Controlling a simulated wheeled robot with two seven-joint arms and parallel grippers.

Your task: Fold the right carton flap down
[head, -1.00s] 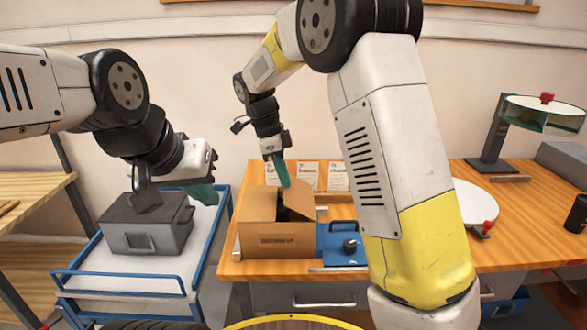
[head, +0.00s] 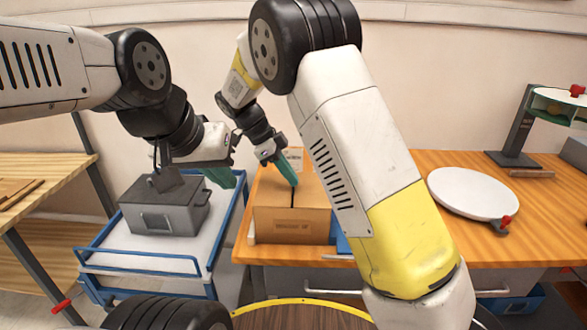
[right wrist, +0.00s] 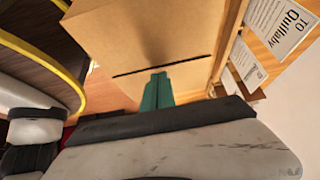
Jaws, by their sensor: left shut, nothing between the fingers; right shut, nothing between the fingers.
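The brown carton (head: 290,229) stands on the wooden bench. Its right flap (head: 313,192) looks folded nearly flat, with a narrow dark slit between it and the left flap (head: 272,192). In the right wrist view the carton top (right wrist: 140,35) shows the same dark slit. My right gripper (head: 293,181) is shut and empty, its green fingertips low over the carton top beside the slit; I cannot tell whether they touch. It also shows in the right wrist view (right wrist: 158,78). My left gripper (head: 232,182) is shut and empty, held beside the grey case.
The grey case (head: 165,212) sits on a blue-railed cart (head: 140,262) left of the bench. Printed sheets (right wrist: 280,25) lie behind the carton. A blue item (head: 342,243) is partly hidden by my right arm. A white round plate (head: 473,193) is at the right.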

